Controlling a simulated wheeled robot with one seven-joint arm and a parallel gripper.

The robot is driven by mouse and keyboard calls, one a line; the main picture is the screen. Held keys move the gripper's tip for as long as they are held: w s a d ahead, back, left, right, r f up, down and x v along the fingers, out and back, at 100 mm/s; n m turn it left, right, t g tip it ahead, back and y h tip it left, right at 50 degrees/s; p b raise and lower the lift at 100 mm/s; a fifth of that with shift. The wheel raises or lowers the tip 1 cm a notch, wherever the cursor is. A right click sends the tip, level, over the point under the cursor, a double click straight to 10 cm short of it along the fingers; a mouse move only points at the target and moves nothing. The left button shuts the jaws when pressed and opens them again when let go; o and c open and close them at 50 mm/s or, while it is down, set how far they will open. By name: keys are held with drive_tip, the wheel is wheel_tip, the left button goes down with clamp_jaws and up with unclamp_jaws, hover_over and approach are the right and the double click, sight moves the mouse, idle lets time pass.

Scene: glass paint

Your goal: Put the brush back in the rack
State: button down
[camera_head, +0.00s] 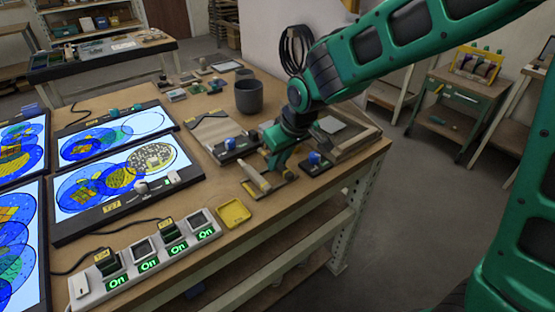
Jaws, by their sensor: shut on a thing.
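My gripper (274,168) points down over the right part of the wooden table. It appears shut on the brush, but its fingers and the arm hide most of what is between them. A pale, slim, slanted piece (256,178) shows just left of the fingertips and may be part of the brush. A low wooden holder (277,188) below the gripper looks like the rack. I cannot tell whether the brush touches it.
A dark cup (248,96) stands behind the gripper. Small blue-topped tools (314,158) and a framed board (342,137) are close by on the right. A yellow tray (234,213), a lit switch strip (146,256) and glowing light panels (60,237) lie in front and left.

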drive_tip(key=shift+f, duration=0.15)
drive_tip(key=c, duration=1.6)
unclamp_jaws()
drive_tip(key=v, duration=1)
drive_tip(key=s+d+m+h, duration=0.2)
drive_tip(key=s+d+m, duration=0.15)
drive_tip(key=d, duration=1.15)
drive_tip(key=s+d+f+m+g, duration=0.1)
drive_tip(key=s+d+m, duration=0.2)
drive_tip(key=s+d, duration=0.3)
drive_tip(key=s+d+f+m+g, duration=0.1)
drive_tip(key=s+d+m, duration=0.2)
drive_tip(key=s+d, duration=0.4)
drive_tip(key=s+d+f+m+g, duration=0.1)
drive_tip(key=s+d+m, duration=0.2)
drive_tip(key=s+d, duration=0.4)
drive_tip(key=shift+s+d+f+m+g, duration=0.1)
drive_tip(key=shift+s+m+g, duration=0.1)
drive_tip(key=shift+s, duration=0.3)
drive_tip(key=shift+s+d+f+m+g, duration=0.1)
drive_tip(key=shift+s+m+g, duration=0.1)
drive_tip(key=shift+s, duration=0.25)
